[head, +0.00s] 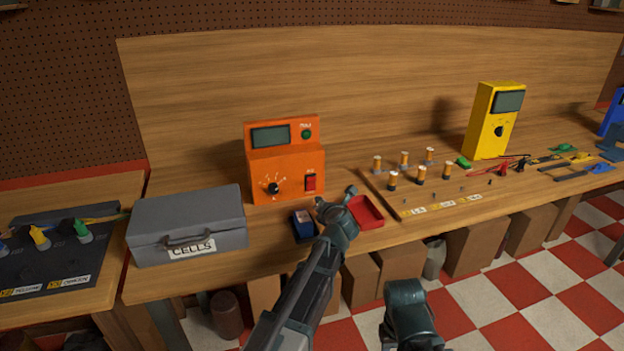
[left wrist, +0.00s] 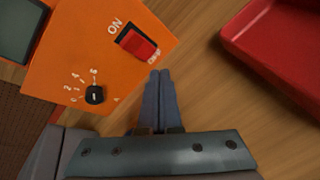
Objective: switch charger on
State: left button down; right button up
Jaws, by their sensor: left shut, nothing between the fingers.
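The orange charger (head: 286,155) stands upright on the bench with a grey display, a black dial and a green lamp. Its red rocker switch (head: 310,182) is at the lower right of its front. In the left wrist view the switch (left wrist: 138,43) lies between an ON label and a partly covered OFF label; I cannot tell which way it is tipped. My left gripper (head: 323,203) is shut and empty, just in front of the charger. In the left wrist view its fingertips (left wrist: 160,75) are close to the OFF end; contact is not clear. My right gripper is not identifiable.
A red tray (head: 368,212) lies to the right of the left gripper, and a dark blue block (head: 303,225) to its left. A grey CELLS box (head: 187,226) stands left of the charger. A wooden board (head: 385,196) with several posts and a yellow meter (head: 494,120) are at the right.

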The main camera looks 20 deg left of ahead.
aim_at(313, 184)
pick_arm(q)
jog(key=shift+w+a+r+p, duration=0.2)
jog(key=shift+w+a+r, duration=0.15)
jog(key=shift+w, duration=0.15)
jog(key=shift+w+a+r+p, duration=0.25)
jog(key=shift+w+a, duration=0.1)
jog(key=shift+w, duration=0.2)
jog(key=shift+w+a+r+p, duration=0.25)
jog(key=shift+w+a, duration=0.1)
jog(key=shift+w, duration=0.15)
dwell(0.9)
jog(key=shift+w+a+r, duration=0.2)
jog(key=shift+w, duration=0.1)
jog(key=shift+w+a+r+p, duration=0.2)
jog(key=shift+w+p, duration=0.15)
dwell(0.7)
jog(key=shift+s+f, duration=0.1)
dwell(0.3)
jog(key=shift+s+d+f+b, duration=0.3)
jog(key=shift+s+d+b, duration=0.15)
jog(key=shift+s, duration=0.15)
jog(key=shift+s+d+f+b, duration=0.35)
jog(key=shift+s+d, duration=0.05)
jog(key=shift+s, duration=0.25)
jog(key=shift+s+d+f+b, duration=0.35)
jog(key=shift+s+d+f, duration=0.1)
jog(key=shift+s, duration=0.15)
jog(key=shift+s+d+f+b, duration=0.3)
jog(key=shift+s+d+b, duration=0.1)
jog(key=shift+s, duration=0.25)
